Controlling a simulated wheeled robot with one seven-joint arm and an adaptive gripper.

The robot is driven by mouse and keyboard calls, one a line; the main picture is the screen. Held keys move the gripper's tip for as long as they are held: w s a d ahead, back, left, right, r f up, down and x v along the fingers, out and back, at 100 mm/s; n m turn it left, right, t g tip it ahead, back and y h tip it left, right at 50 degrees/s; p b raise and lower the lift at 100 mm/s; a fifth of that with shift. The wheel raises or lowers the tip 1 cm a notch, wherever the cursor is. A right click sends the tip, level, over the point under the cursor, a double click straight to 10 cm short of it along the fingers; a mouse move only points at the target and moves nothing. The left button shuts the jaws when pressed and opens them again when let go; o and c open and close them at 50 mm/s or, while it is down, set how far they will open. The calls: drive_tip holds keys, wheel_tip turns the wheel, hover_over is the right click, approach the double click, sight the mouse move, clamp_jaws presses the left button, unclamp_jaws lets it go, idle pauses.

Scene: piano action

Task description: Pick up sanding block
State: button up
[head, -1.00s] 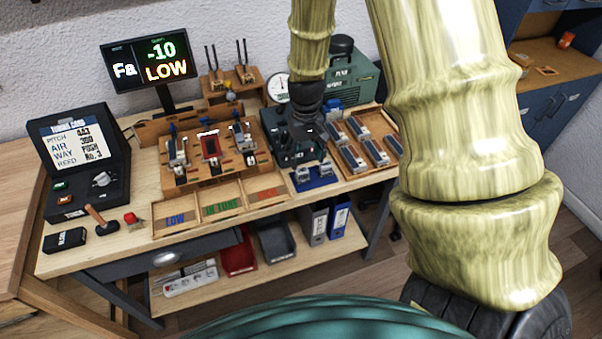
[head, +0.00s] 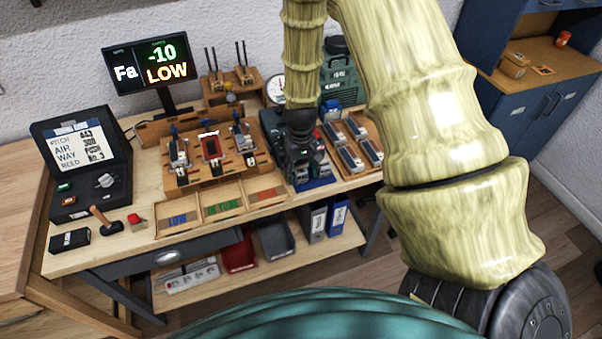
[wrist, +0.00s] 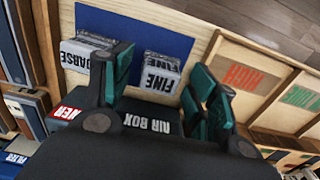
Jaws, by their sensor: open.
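Two small grey sanding blocks sit on a blue mat (wrist: 127,24) in the wrist view. One block (wrist: 160,76) is labelled FINE, and the other (wrist: 85,55) has a partly hidden label that seems to read COARSE. My gripper (wrist: 161,66) is open, with its teal fingers on either side of the FINE block in the picture. Its left finger lies between the two blocks; I cannot tell whether it touches either. In the head view my gripper (head: 303,165) is over the blue mat (head: 318,183) and hides the blocks.
A dark box labelled AIR BOX (wrist: 150,124) is close to the fingers. A wooden tray with LOW, IN TUNE and HIGH compartments (head: 222,208) lies left of the mat. A rack of reed parts (head: 352,145) is to the right.

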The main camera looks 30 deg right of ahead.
drive_tip(key=shift+f, duration=0.35)
drive_tip(key=c, duration=1.2)
drive_tip(key=shift+r+b, duration=0.85)
drive_tip(key=shift+r, duration=0.65)
drive_tip(key=s+a+b, duration=0.1)
drive_tip(key=s, duration=0.4)
drive_tip(key=s+a+r+b, duration=0.1)
drive_tip(key=s+b, duration=0.1)
drive_tip(key=s, duration=0.3)
drive_tip(key=s+a+r+b, duration=0.1)
drive_tip(key=s, duration=0.4)
drive_tip(key=shift+s+b, duration=0.35)
drive_tip(key=shift+s, duration=0.05)
